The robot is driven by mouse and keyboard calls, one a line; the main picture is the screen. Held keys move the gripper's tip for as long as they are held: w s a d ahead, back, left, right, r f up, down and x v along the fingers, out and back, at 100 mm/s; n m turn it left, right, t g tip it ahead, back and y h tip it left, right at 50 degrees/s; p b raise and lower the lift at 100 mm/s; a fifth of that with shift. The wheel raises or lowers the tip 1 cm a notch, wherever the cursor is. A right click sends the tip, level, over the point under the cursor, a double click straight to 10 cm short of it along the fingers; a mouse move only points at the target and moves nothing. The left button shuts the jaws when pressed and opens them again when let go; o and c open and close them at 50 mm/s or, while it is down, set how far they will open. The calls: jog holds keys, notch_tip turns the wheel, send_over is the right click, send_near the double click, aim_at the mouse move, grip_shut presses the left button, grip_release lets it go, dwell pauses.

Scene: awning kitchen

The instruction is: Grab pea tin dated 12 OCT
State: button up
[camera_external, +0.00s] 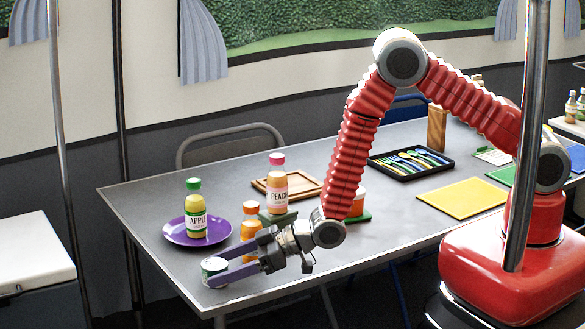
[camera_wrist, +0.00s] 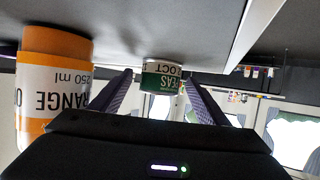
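A small tin with a green and white label (camera_external: 214,272) stands near the table's front left edge. In the wrist view the tin (camera_wrist: 161,77) appears upside down, with "PEAS" on green and a partly readable date ending in "2 OCT" on white. My gripper (camera_external: 226,268) is low over the table and points at the tin. In the wrist view my gripper's fingers (camera_wrist: 159,82) are spread, one on each side of the tin, with gaps showing. The tin is at or just beyond the fingertips; exact depth is unclear.
An orange juice bottle (camera_external: 250,222) stands close beside my gripper and looms at left in the wrist view (camera_wrist: 52,90). An apple bottle (camera_external: 195,212) stands on a purple plate (camera_external: 173,230). A peach bottle (camera_external: 277,190) stands behind. The table edge is close to the tin.

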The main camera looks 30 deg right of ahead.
aim_at(222, 263)
jog(key=c, duration=1.2)
jog(key=shift+r, duration=5.05)
